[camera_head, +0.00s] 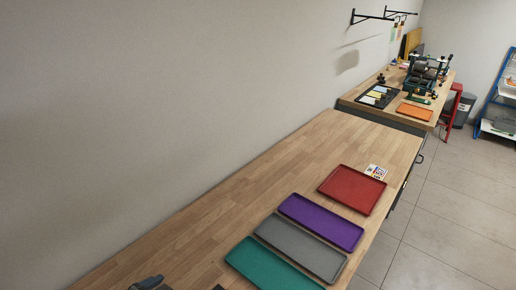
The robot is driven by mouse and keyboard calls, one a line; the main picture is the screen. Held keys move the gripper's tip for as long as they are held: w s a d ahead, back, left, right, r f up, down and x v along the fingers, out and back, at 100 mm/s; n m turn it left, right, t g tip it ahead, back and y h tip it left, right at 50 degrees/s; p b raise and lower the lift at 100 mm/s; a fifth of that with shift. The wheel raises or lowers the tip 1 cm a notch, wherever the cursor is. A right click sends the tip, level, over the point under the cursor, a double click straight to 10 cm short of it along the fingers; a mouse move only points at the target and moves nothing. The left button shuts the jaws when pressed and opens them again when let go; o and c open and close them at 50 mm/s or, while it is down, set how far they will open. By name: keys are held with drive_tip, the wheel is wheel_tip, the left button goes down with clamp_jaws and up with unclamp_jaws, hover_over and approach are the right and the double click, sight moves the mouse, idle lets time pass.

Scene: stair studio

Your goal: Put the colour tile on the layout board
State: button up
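A small white card with coloured patches (377,171) lies on the near bench just beyond the red tray; it may be the colour tile, but it is too small to be sure. A dark board (368,99) with several pale, yellow and dark pieces on it lies on the far bench, and it looks like the layout board. A dark grey shape (148,283) is cut off by the bottom edge at the left. I cannot tell whether it is part of my gripper, and no fingertips show clearly.
Red (352,190), purple (320,222), grey (300,248) and teal (270,268) trays line the near bench (240,190). The far bench holds an orange tray (414,112) and a machine (421,72). A red stool (452,104) stands beside it. Tiled floor (455,190) at right is clear.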

drive_tip(key=w+d+r+n+t+y, duration=0.1)
drive_tip(key=w+d+r+t, duration=0.15)
drive_tip(key=r, duration=0.65)
drive_tip(key=w+d+r+n+t, duration=0.15)
drive_tip(key=w+r+t, duration=0.25)
drive_tip(key=r, duration=0.4)
drive_tip(key=w+d+r+t+y, duration=0.1)
drive_tip(key=w+d+r+t, duration=0.15)
drive_tip(key=r, duration=0.65)
drive_tip(key=s+d+r+n+t, duration=0.1)
drive_tip(key=s+d+r+t, duration=0.2)
drive_tip(key=r, duration=0.5)
drive_tip(key=s+d+r+n+t+h, duration=0.1)
drive_tip(key=s+d+r+t, duration=0.2)
drive_tip(key=r, duration=0.5)
drive_tip(key=s+d+r+n+t+h, duration=0.1)
drive_tip(key=s+d+r+t, duration=0.2)
drive_tip(key=r, duration=0.5)
drive_tip(key=shift+s+d+r+t, duration=0.15)
drive_tip(key=shift+s+r+t, duration=0.2)
drive_tip(key=shift+s+t, duration=0.5)
drive_tip(key=shift+s, duration=0.1)
